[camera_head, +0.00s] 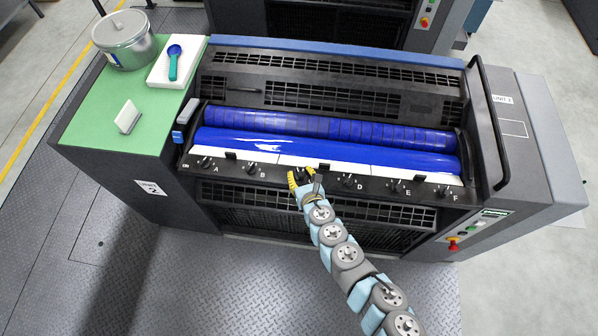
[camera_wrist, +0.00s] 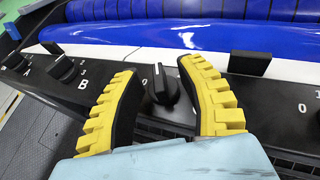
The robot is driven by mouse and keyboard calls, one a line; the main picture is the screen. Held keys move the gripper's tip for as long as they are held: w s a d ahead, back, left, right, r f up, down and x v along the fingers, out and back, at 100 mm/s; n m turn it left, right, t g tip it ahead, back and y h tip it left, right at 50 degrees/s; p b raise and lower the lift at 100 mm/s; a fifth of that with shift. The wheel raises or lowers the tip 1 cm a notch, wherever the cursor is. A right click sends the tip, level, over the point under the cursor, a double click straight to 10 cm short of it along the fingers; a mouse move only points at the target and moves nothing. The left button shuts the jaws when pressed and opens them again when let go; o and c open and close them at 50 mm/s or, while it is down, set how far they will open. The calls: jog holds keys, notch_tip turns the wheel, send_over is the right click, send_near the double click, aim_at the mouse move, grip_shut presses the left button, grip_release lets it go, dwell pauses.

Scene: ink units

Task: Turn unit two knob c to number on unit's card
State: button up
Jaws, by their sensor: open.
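Unit two (camera_head: 330,130) is the dark ink unit with blue rollers and a row of lettered black knobs along its front panel. Knob C (camera_wrist: 161,86) is a black knob with a white pointer mark, seen between my fingers in the wrist view; its letter is hidden. My gripper (camera_head: 302,178) is at that knob in the head view and covers most of it. In the wrist view my gripper (camera_wrist: 166,100) has its yellow-ribbed fingers open, one on each side of the knob, apparently with gaps. The number on a card cannot be read.
Neighbouring knobs A (camera_wrist: 18,62) and B (camera_wrist: 65,69) are to the left; D (camera_head: 349,181), E (camera_head: 394,187) and F (camera_head: 442,191) are to the right. Black tabs (camera_wrist: 250,63) rise behind the panel.

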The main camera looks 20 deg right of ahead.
jog(key=shift+w+f, duration=0.15)
jog(key=shift+w, duration=0.25)
grip_shut()
jog(key=shift+a+f+m+h, duration=0.1)
jog(key=shift+a+m+h, duration=0.05)
jog(key=shift+m+h, duration=0.5)
